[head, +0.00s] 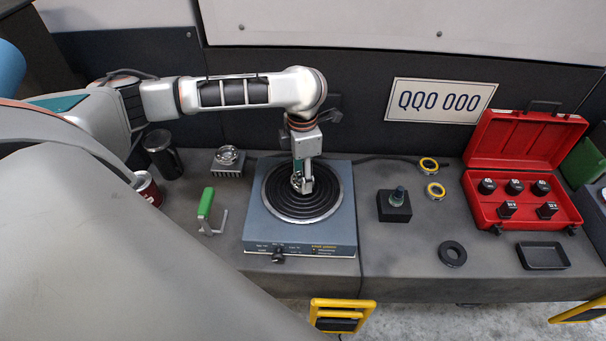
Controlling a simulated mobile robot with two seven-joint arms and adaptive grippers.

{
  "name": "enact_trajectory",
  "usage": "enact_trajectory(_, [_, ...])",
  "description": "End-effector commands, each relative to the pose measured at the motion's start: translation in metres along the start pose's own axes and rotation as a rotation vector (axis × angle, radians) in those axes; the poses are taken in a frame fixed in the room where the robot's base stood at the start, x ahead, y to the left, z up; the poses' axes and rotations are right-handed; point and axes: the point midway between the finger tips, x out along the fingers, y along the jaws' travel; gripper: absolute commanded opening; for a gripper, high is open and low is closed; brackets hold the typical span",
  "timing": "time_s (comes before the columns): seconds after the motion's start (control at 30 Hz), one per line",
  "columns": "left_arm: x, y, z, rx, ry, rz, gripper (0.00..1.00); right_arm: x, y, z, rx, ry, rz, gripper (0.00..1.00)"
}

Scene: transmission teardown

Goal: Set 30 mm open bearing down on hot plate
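The hot plate (254,230) is a blue-grey box with a round, black, ringed top, at the middle of the bench. My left gripper (302,187) points straight down over the middle of that top. A small shiny metal piece, which looks like the open bearing (296,181), shows at its fingertips, and the fingers appear shut on it. The fingers partly hide it. It is very low over the black rings; I cannot tell whether it touches them. My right gripper is not in view.
Left of the plate are a green-handled tool (206,203), a finned block (228,169), a dark mug (162,153) and a can (147,188).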

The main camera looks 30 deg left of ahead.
Motion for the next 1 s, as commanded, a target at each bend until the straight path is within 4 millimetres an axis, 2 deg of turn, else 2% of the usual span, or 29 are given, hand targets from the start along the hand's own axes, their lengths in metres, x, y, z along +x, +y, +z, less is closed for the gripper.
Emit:
enact_trajectory(0.27, [0.001, 0.0, 0.0, 0.0, -0.001, 0.0, 0.16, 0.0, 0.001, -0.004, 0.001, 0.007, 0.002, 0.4])
enact_trajectory(0.3, [0.001, 0.0, 0.0, 0.0, -0.001, 0.0, 0.5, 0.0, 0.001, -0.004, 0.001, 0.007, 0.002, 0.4])
enact_trajectory(0.33, [0.001, 0.0, 0.0, 0.0, -0.001, 0.001, 0.57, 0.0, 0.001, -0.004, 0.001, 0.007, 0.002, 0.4])
enact_trajectory(0.77, [-0.003, 0.0, 0.0, 0.0, -0.002, 0.001, 0.59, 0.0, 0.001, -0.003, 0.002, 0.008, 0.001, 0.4])
enact_trajectory(0.87, [-0.017, 0.001, 0.001, 0.0, -0.004, 0.002, 0.59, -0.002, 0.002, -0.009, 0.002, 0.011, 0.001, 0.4])
enact_trajectory(1.0, [-0.046, 0.001, 0.001, 0.001, -0.006, 0.005, 0.59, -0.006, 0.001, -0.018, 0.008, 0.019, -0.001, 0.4])
